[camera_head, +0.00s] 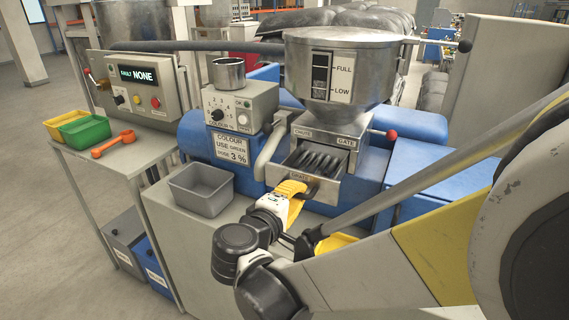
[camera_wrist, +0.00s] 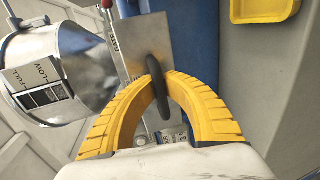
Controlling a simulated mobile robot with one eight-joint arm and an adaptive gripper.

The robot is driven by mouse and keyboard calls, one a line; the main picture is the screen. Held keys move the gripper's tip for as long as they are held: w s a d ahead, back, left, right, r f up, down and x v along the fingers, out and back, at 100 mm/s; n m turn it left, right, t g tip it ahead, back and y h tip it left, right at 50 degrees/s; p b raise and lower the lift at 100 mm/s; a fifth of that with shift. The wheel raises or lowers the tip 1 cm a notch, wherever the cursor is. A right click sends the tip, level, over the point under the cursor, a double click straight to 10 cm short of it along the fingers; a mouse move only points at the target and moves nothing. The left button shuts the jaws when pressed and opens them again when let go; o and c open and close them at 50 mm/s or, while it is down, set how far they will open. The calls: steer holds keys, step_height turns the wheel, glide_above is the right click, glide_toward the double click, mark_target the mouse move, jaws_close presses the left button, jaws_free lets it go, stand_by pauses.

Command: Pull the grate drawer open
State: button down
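The grate drawer (camera_head: 317,160) is a metal tray with dark bars, under the hopper and the CHUTE GATE label. It sticks out of its housing with its bars showing from above. Its front plate also shows in the wrist view (camera_wrist: 178,45). A dark loop handle (camera_wrist: 160,102) stands out from that plate. My gripper (camera_wrist: 158,80) has yellow curved fingers, one on each side of the handle, with their tips brought together on it. In the head view, my gripper (camera_head: 306,188) is at the drawer front and hides the handle.
A metal hopper (camera_head: 340,55) stands above the drawer. A red-knobbed lever (camera_head: 391,135) is right of the housing. A grey bin (camera_head: 201,190) stands left of my gripper, and a yellow tray (camera_head: 335,243) lies near my arm. A curved grey pipe (camera_head: 268,150) is left of the drawer.

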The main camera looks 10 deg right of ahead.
steer(key=shift+r, duration=0.15)
steer(key=c, duration=1.5)
jaws_free()
steer(key=shift+o, duration=0.2)
steer(key=v, duration=1.2)
steer(key=s+d+f+m+g+y, duration=0.25)
steer(key=d+f+g, duration=0.25)
steer(key=d, duration=0.5)
steer(key=s+d+f+m+y, duration=0.2)
steer(key=s+d+m+y, duration=0.1)
steer(key=s+m+y, duration=0.3)
steer(key=shift+s+f+m+y, duration=0.25)
steer(key=shift+s+m+y, duration=0.15)
steer(key=shift+m, duration=0.75)
